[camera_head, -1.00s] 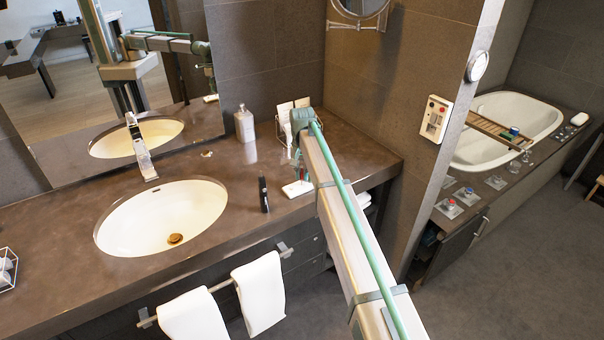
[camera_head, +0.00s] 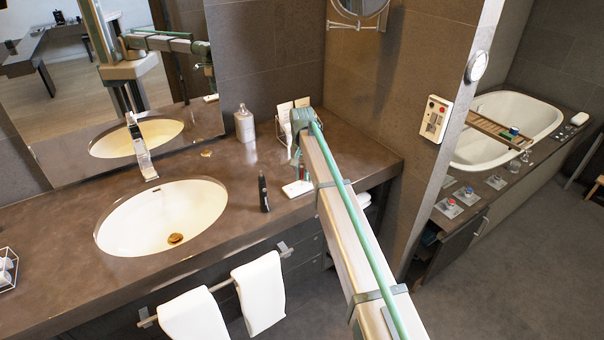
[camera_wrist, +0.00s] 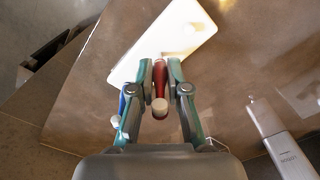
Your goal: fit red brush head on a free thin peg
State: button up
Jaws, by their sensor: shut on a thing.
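The red brush head (camera_wrist: 160,78) is between my gripper's fingertips (camera_wrist: 160,68) in the wrist view, with a pale round end toward the camera. My gripper is shut on it. A white flat base (camera_wrist: 178,40) lies on the counter beyond the fingertips. In the head view the base (camera_head: 297,188) is near the counter's front edge, with the red brush head (camera_head: 304,171) just above it. I cannot tell whether they touch. No thin peg can be made out; the fingers and brush head hide part of the base.
A blue item (camera_wrist: 122,104) shows beside the left finger, partly hidden. A dark upright item (camera_head: 264,193) stands left of the base. A pump bottle (camera_head: 244,124) and a rack with cards (camera_head: 285,116) stand behind. The sink (camera_head: 165,215) is at left.

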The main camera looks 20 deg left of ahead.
aim_at(302, 164)
jog(key=shift+f+b, duration=0.35)
jog(key=shift+f, duration=0.8)
dwell(0.4)
jog(key=o, duration=0.8)
jog(key=shift+r, duration=0.1)
notch_tip(302, 164, up, 12)
jog(key=shift+f, duration=0.1)
